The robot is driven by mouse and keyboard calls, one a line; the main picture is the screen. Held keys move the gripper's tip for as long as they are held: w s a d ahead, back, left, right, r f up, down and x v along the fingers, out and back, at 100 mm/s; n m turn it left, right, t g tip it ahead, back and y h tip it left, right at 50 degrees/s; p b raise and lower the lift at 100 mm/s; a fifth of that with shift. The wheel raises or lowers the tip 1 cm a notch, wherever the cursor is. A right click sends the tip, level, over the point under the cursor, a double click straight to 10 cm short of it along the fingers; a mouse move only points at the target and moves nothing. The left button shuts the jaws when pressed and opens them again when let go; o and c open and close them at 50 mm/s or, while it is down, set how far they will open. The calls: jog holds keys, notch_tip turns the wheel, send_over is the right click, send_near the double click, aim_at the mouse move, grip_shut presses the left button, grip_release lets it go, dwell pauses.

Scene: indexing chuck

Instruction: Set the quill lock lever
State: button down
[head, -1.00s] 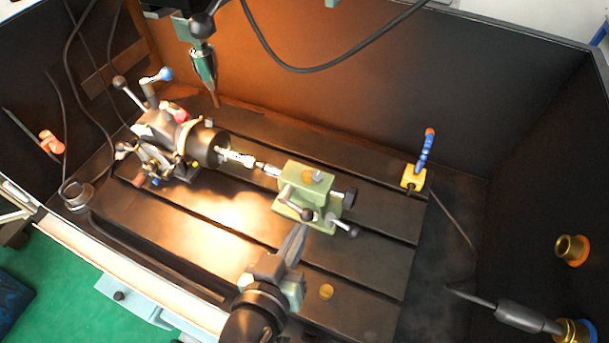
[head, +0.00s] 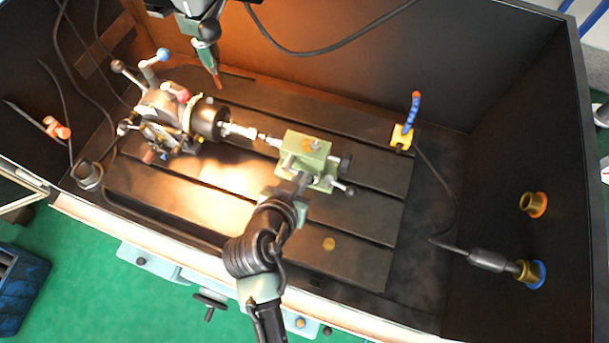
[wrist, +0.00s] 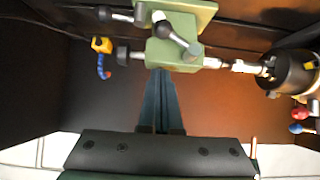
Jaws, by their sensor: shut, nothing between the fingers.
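The green tailstock (head: 318,148) stands on the slotted table, and it also fills the top middle of the wrist view (wrist: 172,54). A grey lever with a rounded end (wrist: 178,36) lies across its face, and a second lever with a dark ball knob (wrist: 120,15) sticks out to the left. I cannot tell which is the quill lock lever. My gripper (wrist: 158,74) is shut and empty, its tips close to the tailstock's near edge; contact cannot be told.
The dark chuck (head: 208,120) and its indexing head with several ball levers stand left of the tailstock. A yellow block with a blue hose (head: 401,136) is at the right. A spindle (head: 206,55) hangs at the back. The front of the slotted table (head: 365,235) is mostly clear.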

jog(key=shift+w+d+f+p, duration=0.15)
jog(key=shift+w+f, duration=0.2)
jog(key=shift+f, duration=0.5)
jog(key=shift+w+d+f+p, duration=0.1)
jog(key=shift+w+f, duration=0.25)
jog(key=shift+f, duration=0.55)
jog(key=shift+w+d+f+p, duration=0.15)
jog(key=shift+w+f, duration=0.2)
jog(key=shift+f, duration=0.5)
